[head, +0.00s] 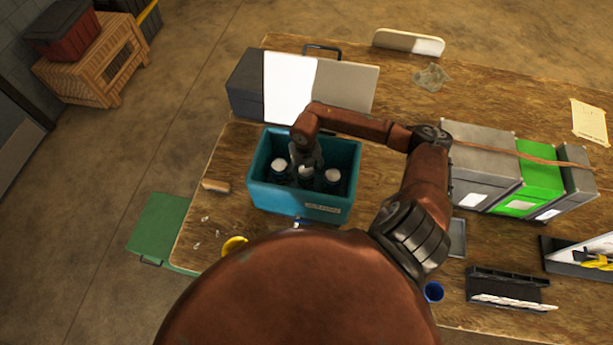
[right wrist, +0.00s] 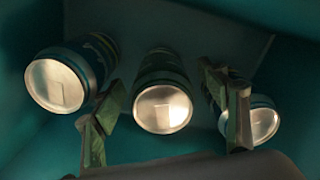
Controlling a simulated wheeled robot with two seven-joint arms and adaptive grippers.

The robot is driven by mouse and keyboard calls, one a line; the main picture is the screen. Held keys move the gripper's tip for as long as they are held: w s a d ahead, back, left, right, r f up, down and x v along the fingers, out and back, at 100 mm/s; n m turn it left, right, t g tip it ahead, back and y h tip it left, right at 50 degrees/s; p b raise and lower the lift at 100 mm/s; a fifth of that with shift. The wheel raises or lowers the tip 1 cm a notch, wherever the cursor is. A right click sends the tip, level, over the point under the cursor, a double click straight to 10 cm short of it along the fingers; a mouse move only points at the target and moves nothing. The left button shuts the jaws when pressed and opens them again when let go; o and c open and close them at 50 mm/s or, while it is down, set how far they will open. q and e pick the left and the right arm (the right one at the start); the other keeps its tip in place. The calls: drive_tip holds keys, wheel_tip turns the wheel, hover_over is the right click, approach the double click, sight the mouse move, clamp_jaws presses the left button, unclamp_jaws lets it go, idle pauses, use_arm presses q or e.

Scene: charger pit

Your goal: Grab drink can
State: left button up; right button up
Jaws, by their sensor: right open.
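A teal crate (head: 262,197) stands on the wooden table with three drink cans in a row inside it: a left can (head: 279,168), a middle can (head: 306,173) and a right can (head: 333,177). My right gripper (head: 306,158) reaches down into the crate above the middle can. In the right wrist view, its open fingers (right wrist: 163,105) stand on either side of the middle can (right wrist: 163,107), not closed on it. The left-hand can (right wrist: 62,78) and right-hand can (right wrist: 262,122) lie outside the fingers there. My left gripper is out of view.
A grey case with an open pale lid (head: 345,85) stands just behind the crate. Grey and green boxes (head: 535,185) stand to the right. A small wooden block (head: 215,186) and a yellow cup (head: 234,245) lie left of and before the crate. The crate walls closely surround the gripper.

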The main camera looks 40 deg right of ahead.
drive_tip(key=f+p, duration=0.1)
drive_tip(key=f, duration=0.1)
drive_tip(key=s+f+p, duration=0.1)
drive_tip(key=f, duration=0.1)
drive_tip(key=shift+a+f, duration=0.15)
drive_tip(key=shift+a, duration=0.05)
drive_tip(key=shift+f, duration=0.45)
drive_tip(key=c, duration=1.6)
